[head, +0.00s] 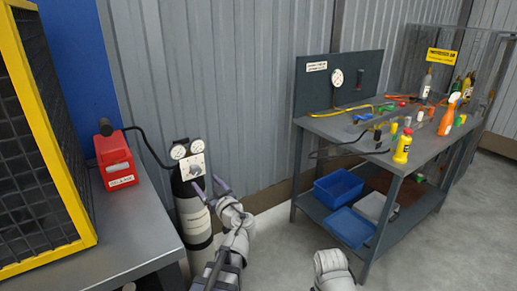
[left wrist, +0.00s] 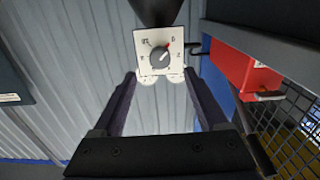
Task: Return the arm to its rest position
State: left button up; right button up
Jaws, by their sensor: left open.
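My left gripper (head: 209,187) is open and empty in front of the dark cylinder (head: 193,215) by the wall. The white dial plate (head: 193,167) sits at the cylinder's top, below two round gauges. In the left wrist view the dial plate (left wrist: 159,51) shows just beyond and between the open fingertips (left wrist: 160,79), with no contact visible. Its dark knob (left wrist: 160,57) has a red mark towards the upper right. My left arm (head: 232,245) reaches up from the bottom of the head view. The right gripper is out of view; only part of my right arm (head: 333,270) shows.
A red box (head: 115,160) with a black hose stands on the grey bench (head: 140,215) at left, beside a yellow-framed mesh cage (head: 40,130). A workbench (head: 345,128) with bottles and small items stands at right, blue bins (head: 338,186) below. Floor between is clear.

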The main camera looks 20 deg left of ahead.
pick_arm(q)
jog(key=s+d+m+g+h+p, duration=0.4)
jog(key=s+d+p, duration=0.3)
jog(key=d+p, duration=0.1)
jog(key=s+d+r+m+g+h+p, duration=0.1)
jog(key=s+d+m+g+h+p, duration=0.3)
jog(key=s+d+p, duration=0.3)
jog(key=s+d+r+m+g+h+p, duration=0.1)
jog(key=s+d+m+g+h+p, duration=0.2)
jog(key=d+p, duration=0.6)
jog(key=s+d+m+h, duration=0.1)
jog(key=s+d+m, duration=0.1)
jog(key=d, duration=0.3)
jog(key=shift+s+r+m+g+h, duration=0.3)
jog(key=shift+s+m+g, duration=0.1)
jog(key=shift+s, duration=0.5)
jog(key=shift+d, duration=0.1)
